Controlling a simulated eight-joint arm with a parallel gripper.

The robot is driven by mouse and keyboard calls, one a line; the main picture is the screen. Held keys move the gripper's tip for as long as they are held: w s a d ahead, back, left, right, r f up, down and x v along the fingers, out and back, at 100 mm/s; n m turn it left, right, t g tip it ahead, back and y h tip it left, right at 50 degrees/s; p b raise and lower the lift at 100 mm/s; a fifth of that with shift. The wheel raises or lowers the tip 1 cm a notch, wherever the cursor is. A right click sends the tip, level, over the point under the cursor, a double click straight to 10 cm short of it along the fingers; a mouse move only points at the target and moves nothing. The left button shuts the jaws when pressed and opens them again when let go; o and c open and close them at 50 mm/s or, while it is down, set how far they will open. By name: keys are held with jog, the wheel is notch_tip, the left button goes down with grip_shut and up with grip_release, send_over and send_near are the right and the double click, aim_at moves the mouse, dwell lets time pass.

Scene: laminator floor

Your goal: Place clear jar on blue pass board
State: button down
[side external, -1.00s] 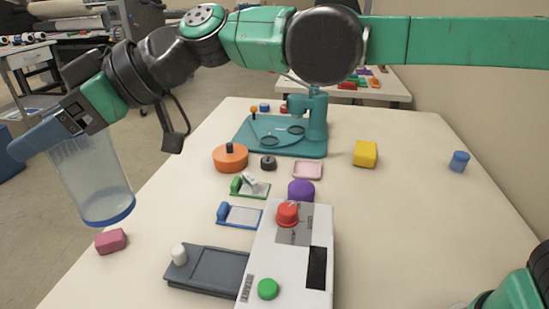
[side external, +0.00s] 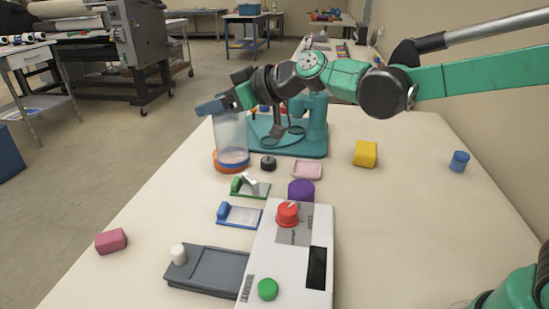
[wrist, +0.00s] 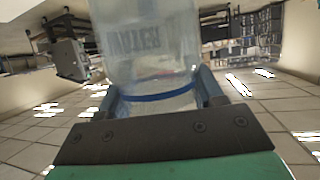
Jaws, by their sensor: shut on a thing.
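The clear jar (side external: 231,135) has a blue band at its lower end and hangs nearly upright from my gripper (side external: 222,107) in the side view. My gripper is shut on the jar's upper part. In the wrist view the jar (wrist: 148,45) stands between the two fingers of my gripper (wrist: 157,92). The blue pass board (side external: 244,215) is a pale plate with a blue block at its left end. It lies on the table, nearer the camera than the jar, and looks empty. The jar is apart from it.
An orange round container (side external: 231,166) is partly hidden by the jar. A black knob (side external: 268,163), a green board (side external: 258,190), a pink tray (side external: 307,169) and a purple cylinder (side external: 301,190) are near. The left table area is mostly clear.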

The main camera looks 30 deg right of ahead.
aim_at(226, 162)
notch_tip(226, 162, down, 12)
jog(key=shift+r, duration=0.2)
jog(key=shift+f, duration=0.15)
jog(key=shift+f, duration=0.25)
jog(key=shift+c, duration=0.6)
grip_release()
